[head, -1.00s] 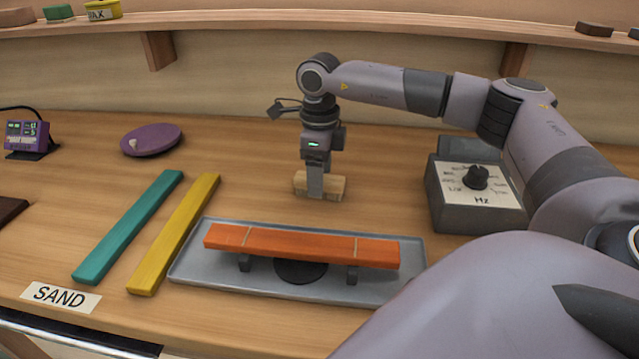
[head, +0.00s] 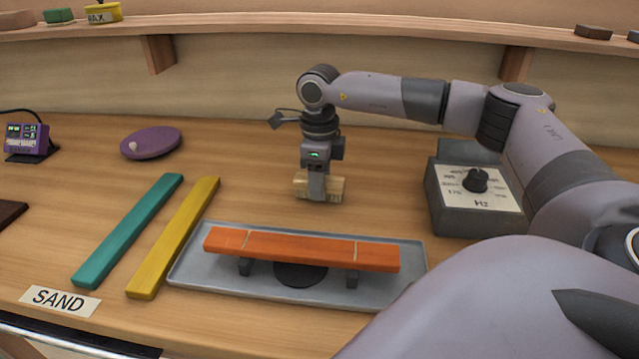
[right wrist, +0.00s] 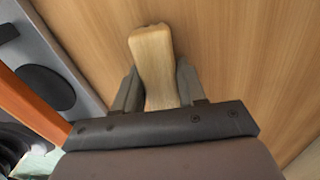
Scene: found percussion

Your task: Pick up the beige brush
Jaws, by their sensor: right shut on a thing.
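The beige brush (head: 334,188) is a short, pale wooden block behind the orange bar, near the middle of the table in the head view. My right gripper (head: 317,192) points down over it, with its fingers on either side of the block. In the right wrist view the brush (right wrist: 153,62) sits between the two fingers (right wrist: 155,90), which are shut on it. The brush is at or very near the table top; I cannot tell whether it touches. My left gripper is not in view.
An orange bar (head: 290,247) rests on supports over a grey tray (head: 200,270) in front. Teal (head: 128,228) and yellow (head: 175,236) bars lie left. A grey dial box (head: 450,215) stands right, a purple disc (head: 151,142) back left. A shelf (head: 330,20) runs above.

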